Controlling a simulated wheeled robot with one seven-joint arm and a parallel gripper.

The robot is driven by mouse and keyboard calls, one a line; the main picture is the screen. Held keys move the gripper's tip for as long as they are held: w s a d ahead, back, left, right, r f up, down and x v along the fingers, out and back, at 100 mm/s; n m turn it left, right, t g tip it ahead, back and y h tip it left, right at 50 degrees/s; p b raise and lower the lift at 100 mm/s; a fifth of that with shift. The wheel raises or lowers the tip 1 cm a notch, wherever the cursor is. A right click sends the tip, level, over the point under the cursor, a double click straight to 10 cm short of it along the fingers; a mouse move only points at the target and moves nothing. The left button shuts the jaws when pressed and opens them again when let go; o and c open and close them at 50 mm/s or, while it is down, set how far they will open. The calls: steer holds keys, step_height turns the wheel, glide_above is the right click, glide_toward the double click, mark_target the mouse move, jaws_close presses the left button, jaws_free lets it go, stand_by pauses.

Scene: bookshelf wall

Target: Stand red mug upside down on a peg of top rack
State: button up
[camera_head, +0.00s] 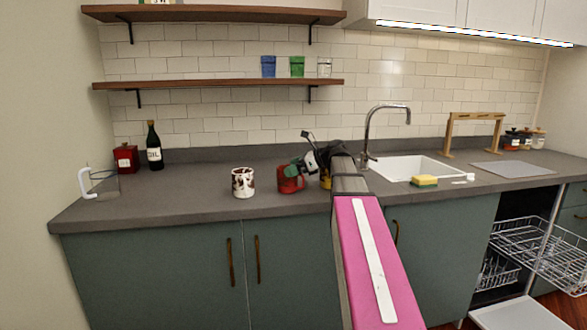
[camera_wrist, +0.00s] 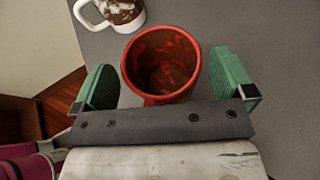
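The red mug (camera_head: 291,180) stands upright on the grey counter, partly behind my gripper. In the wrist view the red mug (camera_wrist: 163,66) shows its open mouth and a stained inside. My gripper (camera_wrist: 165,82) has its green fingers spread on either side of the mug, with a small gap at each side, so it looks open. In the head view my gripper (camera_head: 301,168) is low over the counter at the mug. The top rack (camera_head: 545,250) is a wire rack pulled out of the open dishwasher at the right; its pegs are too small to make out singly.
A stained white mug (camera_head: 243,182) stands left of the red one and shows in the wrist view (camera_wrist: 122,12). A yellow item (camera_head: 325,180) is partly hidden behind my arm. A sink (camera_head: 410,167), faucet (camera_head: 372,130) and sponge (camera_head: 424,181) lie right. A lower rack (camera_head: 498,272) sits below.

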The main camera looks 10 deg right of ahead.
steer(key=shift+r, duration=0.1)
steer(key=shift+s+d+r, duration=0.1)
steer(key=shift+d+r, duration=0.05)
steer(key=shift+d, duration=0.15)
steer(key=v, duration=1.1)
steer(key=shift+s, duration=0.15)
steer(key=shift+d, duration=0.1)
